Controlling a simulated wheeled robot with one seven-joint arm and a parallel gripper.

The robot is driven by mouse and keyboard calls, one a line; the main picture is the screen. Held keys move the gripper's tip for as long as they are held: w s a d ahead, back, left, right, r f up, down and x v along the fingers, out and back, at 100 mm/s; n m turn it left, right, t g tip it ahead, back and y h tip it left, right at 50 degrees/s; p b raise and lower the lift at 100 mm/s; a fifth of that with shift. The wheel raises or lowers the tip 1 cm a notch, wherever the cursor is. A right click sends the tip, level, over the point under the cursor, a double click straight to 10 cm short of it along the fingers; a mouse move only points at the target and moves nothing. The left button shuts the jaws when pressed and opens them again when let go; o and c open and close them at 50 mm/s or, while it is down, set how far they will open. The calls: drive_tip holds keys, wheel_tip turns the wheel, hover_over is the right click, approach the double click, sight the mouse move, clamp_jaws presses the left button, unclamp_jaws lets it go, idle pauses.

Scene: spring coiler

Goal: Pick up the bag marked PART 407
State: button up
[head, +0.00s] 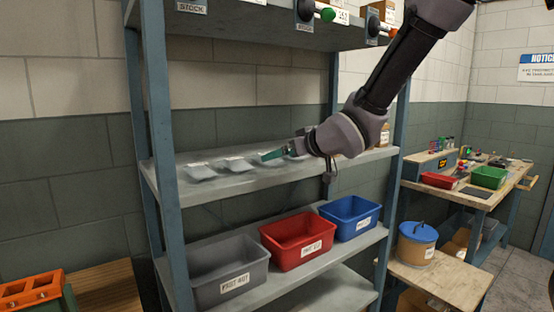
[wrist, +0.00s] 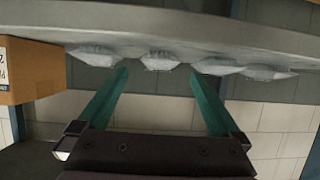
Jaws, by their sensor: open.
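Several small clear bags lie in a row on the middle shelf, among them a left one (head: 200,172) and a second one (head: 237,164). Their markings are too small to read, so I cannot tell which is PART 407. My gripper (head: 270,155) is open at the row, its teal fingers pointing left and partly hiding the bags to the right. In the wrist view, which looks upside down, the open fingers (wrist: 159,71) stand either side of one bag (wrist: 160,60). Another bag (wrist: 92,55) is to its left and two more to its right. Nothing is held.
The lower shelf holds a grey bin (head: 230,265), a red bin (head: 300,240) and a blue bin (head: 350,216), all labelled. A cardboard box (wrist: 30,72) is left in the wrist view. Blue-grey shelf posts (head: 160,130) frame the bags. A workbench (head: 465,190) stands at right.

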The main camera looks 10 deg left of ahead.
drive_tip(key=x, duration=0.7)
drive_tip(key=shift+w+a+r, duration=0.1)
drive_tip(key=shift+w+a, duration=0.2)
drive_tip(key=shift+c, duration=0.3)
drive_tip(key=c, duration=1.4)
